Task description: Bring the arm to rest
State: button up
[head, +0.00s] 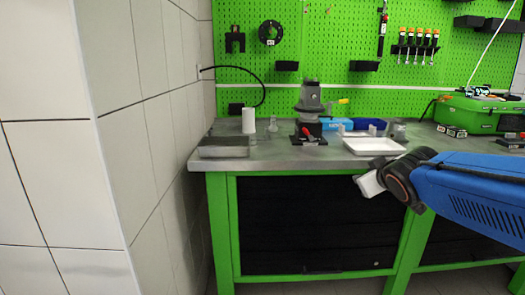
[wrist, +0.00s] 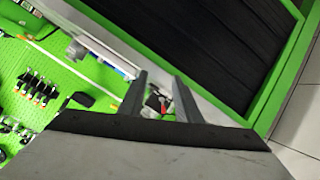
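My blue arm reaches in from the right in the head view, in front of the green-framed workbench (head: 225,166). In that view its end is a dark joint and a white part, and the gripper's fingers do not show clearly. In the wrist view my gripper (wrist: 158,90) shows two grey fingers standing apart, with a gap between them. Nothing is held in the gap; bench items show behind it. The gripper appears clear of the bench.
On the bench stand a grey pump (head: 310,100), a white cylinder (head: 249,121), a grey tray (head: 224,150), a white tray (head: 374,146) and a green toolbox (head: 470,115). A green pegboard (head: 340,35) with tools is behind. A tiled wall (head: 140,120) bounds the left.

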jog(key=s+f+m+g, duration=0.1)
jog(key=s+f+g, duration=0.1)
jog(key=s+f, duration=0.3)
jog(key=s+a+f+m+g+y, duration=0.1)
jog(key=s+f, duration=0.5)
jog(key=s, duration=0.7)
jog(key=s+a+f+m+g, duration=0.1)
jog(key=s+f+m+g, duration=0.1)
jog(key=s+f+g, duration=0.3)
jog(key=s, duration=0.4)
jog(key=shift+a+f+m, duration=0.2)
jog(key=shift+m, duration=0.1)
jog(key=shift+s, duration=0.1)
